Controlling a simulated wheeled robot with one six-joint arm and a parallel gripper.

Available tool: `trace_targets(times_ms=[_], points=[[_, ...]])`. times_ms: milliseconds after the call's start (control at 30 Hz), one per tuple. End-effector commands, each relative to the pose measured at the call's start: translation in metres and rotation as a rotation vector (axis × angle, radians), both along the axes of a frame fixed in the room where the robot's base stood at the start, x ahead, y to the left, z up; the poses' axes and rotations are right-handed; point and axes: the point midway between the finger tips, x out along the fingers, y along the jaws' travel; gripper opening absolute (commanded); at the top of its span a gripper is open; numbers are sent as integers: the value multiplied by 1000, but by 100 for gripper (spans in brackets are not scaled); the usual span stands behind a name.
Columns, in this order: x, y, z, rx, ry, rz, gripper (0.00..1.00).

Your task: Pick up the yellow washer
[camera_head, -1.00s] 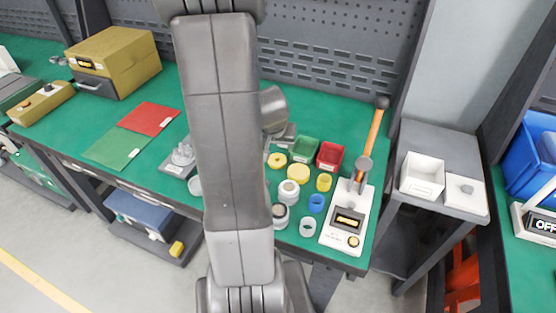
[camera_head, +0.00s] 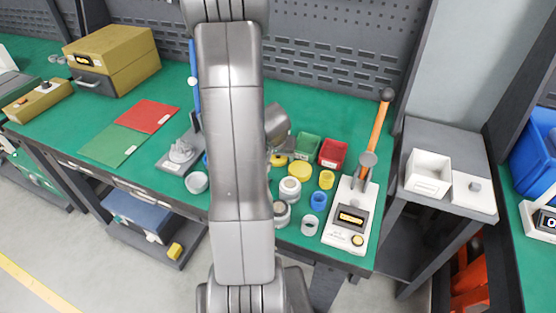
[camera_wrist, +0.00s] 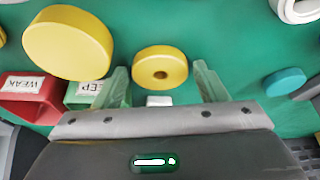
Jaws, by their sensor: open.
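The yellow washer (camera_wrist: 144,70), a thick ring with a small centre hole, lies on the green bench in the wrist view. It lies between and just beyond the fingertips of my gripper (camera_wrist: 160,68), which is open, with one finger on each side. I cannot tell whether the fingers touch it. In the head view the washer (camera_head: 280,160) is partly hidden behind my arm, and my gripper is hidden there too.
A larger yellow disc (camera_wrist: 68,43) lies close by. A red bin (camera_head: 332,153) and a green bin (camera_head: 308,145) stand behind. White and blue rings and a white tester (camera_head: 345,231) with an orange-handled lever are to the right. A white ring (camera_head: 196,182) is left of my arm.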

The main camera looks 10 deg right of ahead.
Motion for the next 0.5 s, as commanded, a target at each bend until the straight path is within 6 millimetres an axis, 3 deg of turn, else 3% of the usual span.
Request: trace_targets(times_ms=[67, 200, 500], points=[[0, 0, 1, 0, 0, 0, 66], [0, 0, 1, 0, 0, 0, 42], [0, 0, 2, 0, -1, 0, 42]])
